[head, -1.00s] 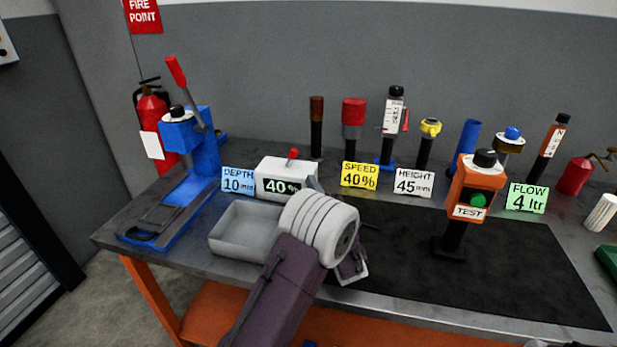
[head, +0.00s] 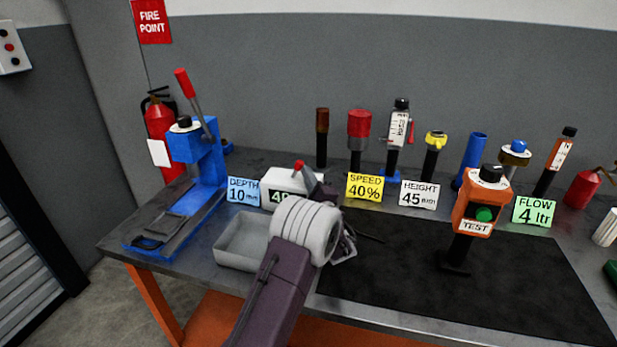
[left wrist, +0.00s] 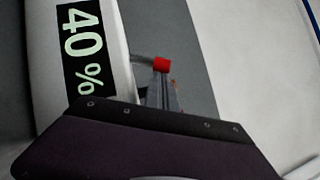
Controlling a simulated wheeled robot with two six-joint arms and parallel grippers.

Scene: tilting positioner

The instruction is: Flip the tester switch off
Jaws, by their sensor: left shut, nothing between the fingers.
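An orange box marked TEST (head: 480,205) stands on a dark post on the black mat, with a green button (head: 485,214) and a black knob on top. A white box (head: 289,185) with a red-tipped lever (head: 298,165) stands left of it; its 40 % display (left wrist: 82,50) shows in the left wrist view. My left gripper (head: 318,186) is shut and empty, at the right side of the white box. In the left wrist view the red lever tip (left wrist: 162,65) appears just beyond my fingertips (left wrist: 160,92); contact cannot be told. My right gripper is not in view.
A grey tray (head: 240,246) lies left of my left arm. A blue press (head: 196,160) with a red-handled lever stands at the left. Label cards and several upright tools line the back. The black mat (head: 400,285) is mostly clear.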

